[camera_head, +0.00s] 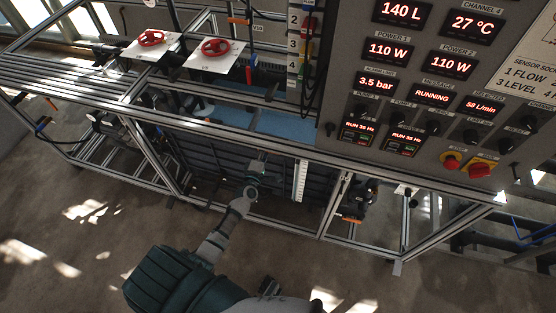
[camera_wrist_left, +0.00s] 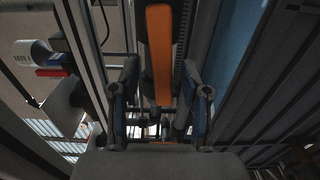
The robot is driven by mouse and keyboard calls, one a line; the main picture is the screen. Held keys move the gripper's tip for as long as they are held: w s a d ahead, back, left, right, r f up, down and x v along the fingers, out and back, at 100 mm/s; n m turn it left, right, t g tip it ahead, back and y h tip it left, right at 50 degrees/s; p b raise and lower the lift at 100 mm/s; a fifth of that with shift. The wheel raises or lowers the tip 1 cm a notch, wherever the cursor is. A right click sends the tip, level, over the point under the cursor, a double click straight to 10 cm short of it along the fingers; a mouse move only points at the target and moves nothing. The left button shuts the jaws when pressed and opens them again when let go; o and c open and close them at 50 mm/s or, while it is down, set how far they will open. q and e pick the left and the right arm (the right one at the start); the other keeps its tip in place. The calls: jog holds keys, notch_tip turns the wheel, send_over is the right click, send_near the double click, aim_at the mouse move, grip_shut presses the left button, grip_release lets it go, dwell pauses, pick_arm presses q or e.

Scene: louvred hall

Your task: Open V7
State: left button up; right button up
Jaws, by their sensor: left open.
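No label reading V7 is legible. In the left wrist view an orange bar-shaped handle (camera_wrist_left: 160,45) runs lengthwise, in line with the gap between the fingers of my left gripper (camera_wrist_left: 160,85). The fingers stand apart on either side, and I cannot tell whether they touch it. In the head view my left arm reaches forward, with the left gripper (camera_head: 258,167) low at the frame, before the dark lower panel. That handle cannot be made out there. Another orange handle (camera_head: 352,218) sits low to the right. My right gripper is not in view.
Two red handwheels (camera_head: 151,38) (camera_head: 215,47) sit on white plates at upper left. A control panel (camera_head: 430,100) with red displays fills the upper right. Metal frame rails (camera_head: 245,135) cross above the gripper. The floor (camera_head: 70,230) in front is clear.

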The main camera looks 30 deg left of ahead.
pick_arm(q)
jog(key=p+v, duration=0.1)
jog(key=v, duration=0.5)
jog(key=shift+s+p, duration=0.3)
jog(key=shift+s, duration=0.1)
jog(key=v, duration=1.2)
jog(key=shift+d, duration=0.1)
